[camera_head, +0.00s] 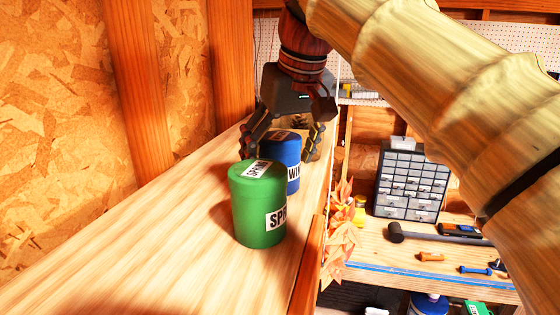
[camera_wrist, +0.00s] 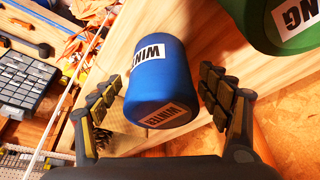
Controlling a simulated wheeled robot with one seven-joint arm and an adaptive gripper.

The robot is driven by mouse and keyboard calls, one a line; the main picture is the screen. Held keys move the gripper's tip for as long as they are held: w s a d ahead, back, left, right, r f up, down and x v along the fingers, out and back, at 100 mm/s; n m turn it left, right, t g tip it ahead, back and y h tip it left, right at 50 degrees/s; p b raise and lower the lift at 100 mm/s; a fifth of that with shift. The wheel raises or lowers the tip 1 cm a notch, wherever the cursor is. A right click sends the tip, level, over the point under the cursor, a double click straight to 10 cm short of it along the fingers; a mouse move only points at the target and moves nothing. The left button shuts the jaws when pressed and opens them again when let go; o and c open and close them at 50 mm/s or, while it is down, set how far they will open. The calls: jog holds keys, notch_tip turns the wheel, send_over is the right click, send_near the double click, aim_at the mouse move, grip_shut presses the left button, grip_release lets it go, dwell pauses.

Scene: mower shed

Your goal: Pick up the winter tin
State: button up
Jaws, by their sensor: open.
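The winter tin (camera_head: 291,152) is a blue cylinder with white WINTER labels, standing on the wooden shelf behind the green tin. In the wrist view the winter tin (camera_wrist: 155,82) lies between the two fingers. My gripper (camera_head: 281,150) is open, with one finger on each side of the blue tin. In the wrist view my gripper (camera_wrist: 158,100) shows a gap beside the tin at the right finger; whether the left finger touches it I cannot tell. In the head view the green tin hides part of the blue tin's front.
A green tin (camera_head: 258,210) with SPRING labels stands close in front of the blue one. The shelf (camera_head: 150,255) is clear at the near left, with a board wall beside it. Orange leaves (camera_head: 340,225) hang at its right edge. A lower bench holds a drawer cabinet (camera_head: 411,184) and a mallet (camera_head: 396,232).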

jog(key=c, duration=0.4)
jog(key=shift+a, duration=0.1)
jog(key=c, duration=1)
